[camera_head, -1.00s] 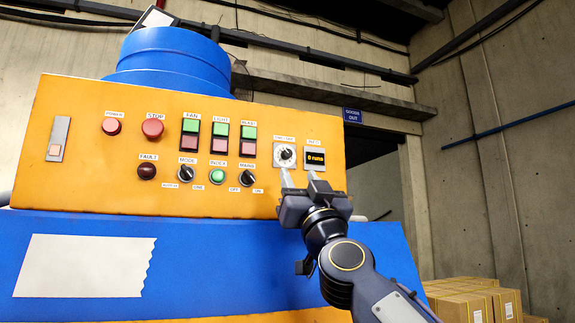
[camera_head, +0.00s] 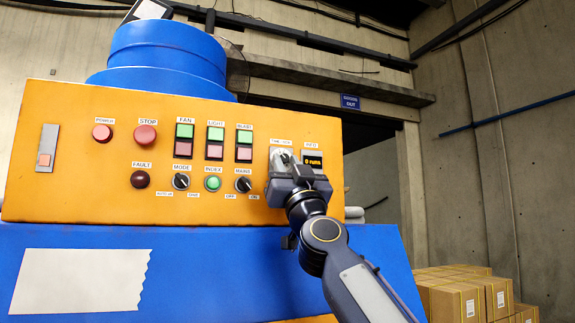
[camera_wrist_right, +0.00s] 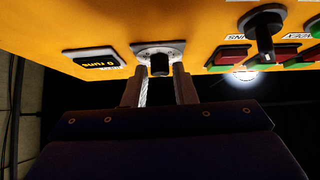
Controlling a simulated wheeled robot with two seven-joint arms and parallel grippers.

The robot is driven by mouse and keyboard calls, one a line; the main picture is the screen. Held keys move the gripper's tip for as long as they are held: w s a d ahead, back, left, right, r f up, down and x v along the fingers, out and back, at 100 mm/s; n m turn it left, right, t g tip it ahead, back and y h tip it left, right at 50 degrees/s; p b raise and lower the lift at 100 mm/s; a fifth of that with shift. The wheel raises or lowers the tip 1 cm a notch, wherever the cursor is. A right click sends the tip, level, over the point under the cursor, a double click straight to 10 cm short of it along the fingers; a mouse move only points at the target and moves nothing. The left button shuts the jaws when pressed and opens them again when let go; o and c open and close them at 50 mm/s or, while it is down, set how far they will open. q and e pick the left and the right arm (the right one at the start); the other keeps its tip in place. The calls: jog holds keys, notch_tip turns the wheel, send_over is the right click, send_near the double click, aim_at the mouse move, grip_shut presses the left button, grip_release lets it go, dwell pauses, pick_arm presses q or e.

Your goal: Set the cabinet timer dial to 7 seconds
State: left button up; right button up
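The timer dial (camera_head: 277,159) is a pale square plate with a small black knob, at the right of the orange panel under a "TIME" label. In the head view my right gripper (camera_head: 297,171) is in front of it and covers part of the plate. In the right wrist view the black knob (camera_wrist_right: 159,66) shows between the tips of my open right gripper (camera_wrist_right: 162,72), with a gap on each side. The dial's scale and pointer setting cannot be read. My left gripper is not in view.
A display (camera_head: 313,161) reading "0 runs" sits just right of the dial. The mains knob (camera_head: 243,184) and the green and red blast buttons (camera_head: 244,145) are to its left. The blue cabinet front (camera_head: 215,275) lies below. Cardboard boxes (camera_head: 462,300) stand at lower right.

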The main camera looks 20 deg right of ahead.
grip_shut()
jog(key=shift+h, duration=0.3)
jog(key=shift+m, duration=0.3)
jog(key=m+h, duration=0.1)
jog(key=m+h+p, duration=0.2)
jog(key=shift+a+r+g, duration=0.2)
jog(key=shift+r+g, duration=0.05)
jog(key=shift+g, duration=0.15)
jog(key=m+g+h+p, duration=0.1)
jog(key=m+h, duration=0.1)
jog(key=m+h+p, duration=0.1)
jog(key=m, duration=0.1)
jog(key=m+g+h+p, duration=0.1)
jog(key=m+h, duration=0.1)
jog(key=shift+a+r+g+h, duration=0.1)
jog(key=shift+a+g+h, duration=0.15)
jog(key=shift+g+h, duration=0.05)
jog(key=m+g+h+p, duration=0.1)
jog(key=m, duration=0.1)
jog(key=shift+m, duration=0.4)
jog(key=shift+m+g+h+p, duration=0.5)
jog(key=shift+m+g+h, duration=0.3)
jog(key=shift+m, duration=0.5)
